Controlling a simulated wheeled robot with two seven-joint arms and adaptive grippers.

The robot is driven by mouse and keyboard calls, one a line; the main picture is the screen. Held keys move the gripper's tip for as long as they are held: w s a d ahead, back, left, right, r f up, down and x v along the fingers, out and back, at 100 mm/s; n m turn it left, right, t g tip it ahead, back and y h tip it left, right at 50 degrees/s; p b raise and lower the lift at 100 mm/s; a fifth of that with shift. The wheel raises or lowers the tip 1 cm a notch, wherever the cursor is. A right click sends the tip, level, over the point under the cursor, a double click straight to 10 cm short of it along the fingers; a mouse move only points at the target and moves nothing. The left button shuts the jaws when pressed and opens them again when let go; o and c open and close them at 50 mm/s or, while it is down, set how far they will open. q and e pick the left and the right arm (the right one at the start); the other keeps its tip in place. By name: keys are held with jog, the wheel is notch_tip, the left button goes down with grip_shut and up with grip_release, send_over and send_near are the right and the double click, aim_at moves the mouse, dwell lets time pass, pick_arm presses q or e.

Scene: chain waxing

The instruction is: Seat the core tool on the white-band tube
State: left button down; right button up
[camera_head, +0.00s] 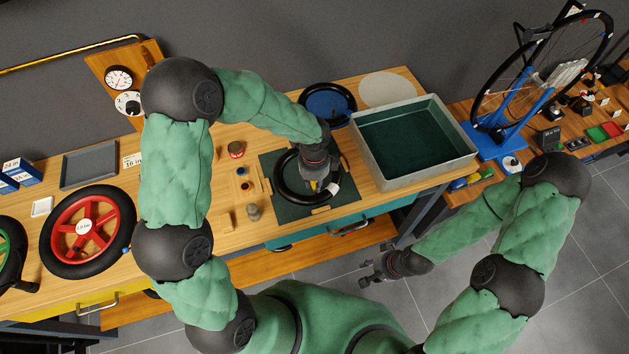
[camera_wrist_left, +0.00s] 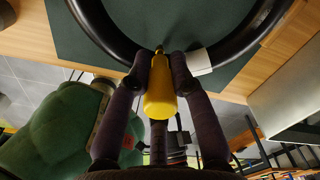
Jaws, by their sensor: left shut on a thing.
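The white-band tube (camera_head: 279,181) is a black ring lying on a dark green mat, with its white band (camera_head: 333,190) at the right front; the ring (camera_wrist_left: 245,40) and band (camera_wrist_left: 198,61) also show in the left wrist view. My left gripper (camera_head: 314,184) is shut on the yellow core tool (camera_wrist_left: 160,98), seen in the head view (camera_head: 313,185) as a small yellow patch. The tool's narrow tip is at the ring's near edge, just left of the band. I cannot tell whether it touches the valve. My right gripper (camera_head: 369,272) looks open and empty, beyond the bench front.
A grey bin (camera_head: 462,159) with a green floor stands right of the mat (camera_head: 268,166). Small bottles, a red tin (camera_head: 236,149) and a red-spoked wheel (camera_head: 72,213) are left. A blue disc (camera_head: 328,104) in a black ring lies behind.

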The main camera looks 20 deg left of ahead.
pick_arm(q)
jog(key=c, duration=1)
grip_release()
jog(key=shift+r, duration=0.1)
notch_tip(320, 180, up, 12)
jog(key=shift+f, duration=0.1)
